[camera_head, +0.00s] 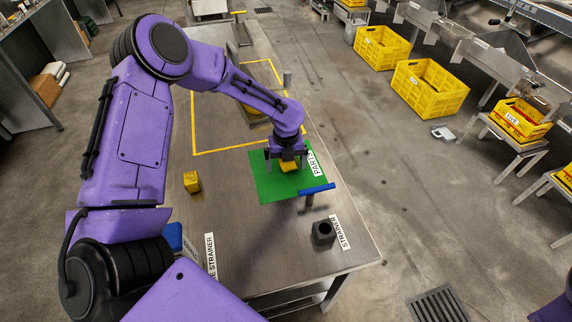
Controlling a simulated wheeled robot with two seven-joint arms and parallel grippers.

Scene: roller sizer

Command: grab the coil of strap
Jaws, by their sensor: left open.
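My left gripper (287,160) points down over the green mat (267,187) on the metal table. Its two dark fingers are open, one on each side of a small yellow piece (288,167). The piece is partly hidden by the gripper, and I cannot tell whether the fingers touch it. This piece may be the coil of strap, but its shape is too small and covered to be sure. Another yellow block (192,181) stands on bare table left of the mat. My right gripper is not in view.
A blue-handled tool (317,189) stands at the mat's right edge. A dark block with a hole (323,232) sits near a strainer label (341,232). A blue object (172,237) is partly hidden by my left arm.

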